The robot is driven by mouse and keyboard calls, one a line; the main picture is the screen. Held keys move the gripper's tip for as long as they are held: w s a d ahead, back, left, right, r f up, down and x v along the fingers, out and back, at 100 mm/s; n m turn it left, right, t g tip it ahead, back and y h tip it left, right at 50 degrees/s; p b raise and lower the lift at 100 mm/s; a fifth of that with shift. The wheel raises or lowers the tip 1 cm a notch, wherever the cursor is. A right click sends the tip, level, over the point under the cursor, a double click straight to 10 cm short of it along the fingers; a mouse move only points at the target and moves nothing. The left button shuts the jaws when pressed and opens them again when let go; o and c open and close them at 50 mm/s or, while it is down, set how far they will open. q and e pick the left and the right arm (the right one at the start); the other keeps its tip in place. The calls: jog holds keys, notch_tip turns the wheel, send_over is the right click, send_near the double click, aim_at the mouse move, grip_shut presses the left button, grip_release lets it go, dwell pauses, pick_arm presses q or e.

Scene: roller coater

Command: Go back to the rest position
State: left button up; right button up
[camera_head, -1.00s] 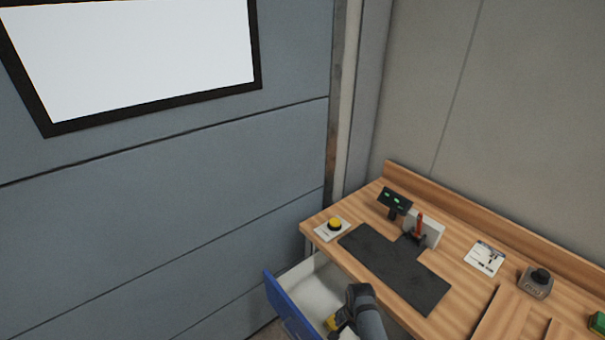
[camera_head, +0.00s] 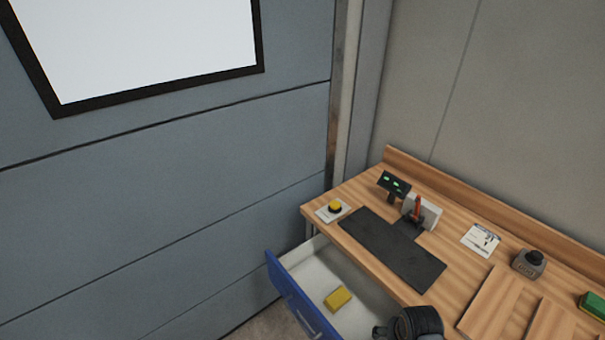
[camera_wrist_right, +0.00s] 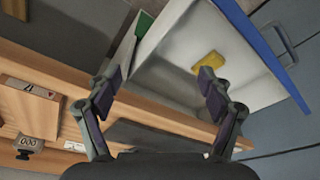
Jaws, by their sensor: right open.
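My right arm (camera_head: 415,322) shows at the bottom edge of the head view, in front of the workbench; its fingers are not clear there. In the right wrist view my right gripper (camera_wrist_right: 158,88) is open with nothing between its fingers. A yellow block (camera_head: 338,299) lies on the floor of the open blue-fronted drawer (camera_head: 290,296). The block also shows in the right wrist view (camera_wrist_right: 208,64), beyond the right-hand fingertip and apart from it. My left gripper is in neither view.
The wooden workbench (camera_head: 365,199) carries a dark mat (camera_head: 392,248), a yellow button (camera_head: 335,206), a small display (camera_head: 394,184), a grey counter (camera_head: 529,262) and a green block (camera_head: 593,304). The open drawer juts out below the bench's front edge. A panelled wall stands at left.

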jog(key=s+r+n+t, duration=0.1)
jog(key=s+r+n, duration=0.35)
jog(key=r, duration=0.35)
notch_tip(320, 180, down, 29)
jog(key=s+d+g+b, duration=0.1)
jog(key=s+d+b, duration=0.15)
jog(key=b, duration=0.25)
pick_arm(q)
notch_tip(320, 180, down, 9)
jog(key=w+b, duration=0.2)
jog(key=b, duration=0.1)
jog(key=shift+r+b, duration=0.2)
jog(key=shift+b, duration=0.15)
pick_arm(e)
jog(key=s+d+f+g, duration=0.1)
jog(key=s+f, duration=1.8)
jog(key=f, duration=0.3)
jog(key=shift+d+m, duration=0.2)
jog(key=shift+m, duration=0.15)
